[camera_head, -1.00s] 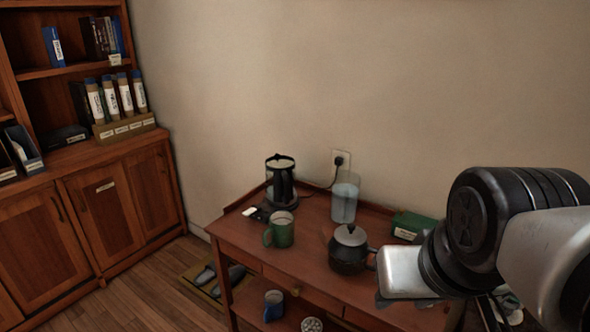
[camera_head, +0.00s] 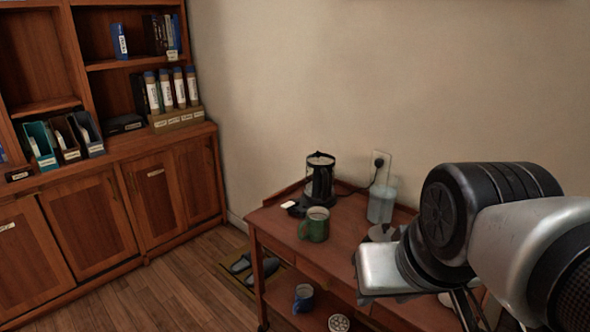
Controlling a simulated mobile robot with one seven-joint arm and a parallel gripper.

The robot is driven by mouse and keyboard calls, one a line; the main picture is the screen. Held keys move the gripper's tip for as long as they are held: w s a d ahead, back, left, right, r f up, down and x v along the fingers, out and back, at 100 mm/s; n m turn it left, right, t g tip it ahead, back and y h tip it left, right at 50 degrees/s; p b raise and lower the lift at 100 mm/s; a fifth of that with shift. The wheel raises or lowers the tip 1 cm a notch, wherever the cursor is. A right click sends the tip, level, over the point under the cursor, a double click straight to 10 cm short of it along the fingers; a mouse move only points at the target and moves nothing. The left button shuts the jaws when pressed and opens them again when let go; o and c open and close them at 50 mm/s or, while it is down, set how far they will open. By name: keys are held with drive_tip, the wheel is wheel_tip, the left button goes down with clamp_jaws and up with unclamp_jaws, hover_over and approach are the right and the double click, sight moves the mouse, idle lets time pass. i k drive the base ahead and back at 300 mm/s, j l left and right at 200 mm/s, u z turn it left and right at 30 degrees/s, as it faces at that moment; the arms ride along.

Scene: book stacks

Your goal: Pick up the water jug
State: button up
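The water jug (camera_head: 381,204) looks like a clear, pale container and stands at the back of the wooden side table (camera_head: 283,238), near the wall and below the outlet. Its lower front is partly hidden by a grey lid-like shape and my arm. My arm reaches in from the right, in front of the table's right part. My gripper's fingers cannot be made out; only the arm's metal links show. I see no contact between my arm and the jug.
A black kettle-like appliance (camera_head: 320,179) with a cord and a green mug (camera_head: 314,225) stand left of the jug. A blue mug (camera_head: 303,298) sits on the lower shelf. Slippers (camera_head: 241,263) lie on the floor.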

sight(384, 187)
drive_tip(key=z, duration=0.65)
drive_tip(key=i+j+z, duration=0.1)
drive_tip(key=j+z, duration=0.15)
drive_tip(key=z, duration=0.15)
drive_tip(key=j+z, duration=0.3)
drive_tip(key=z, duration=0.15)
drive_tip(key=j, duration=0.5)
drive_tip(key=i+j, duration=0.15)
drive_tip(key=j, duration=0.85)
drive_tip(key=i, duration=0.05)
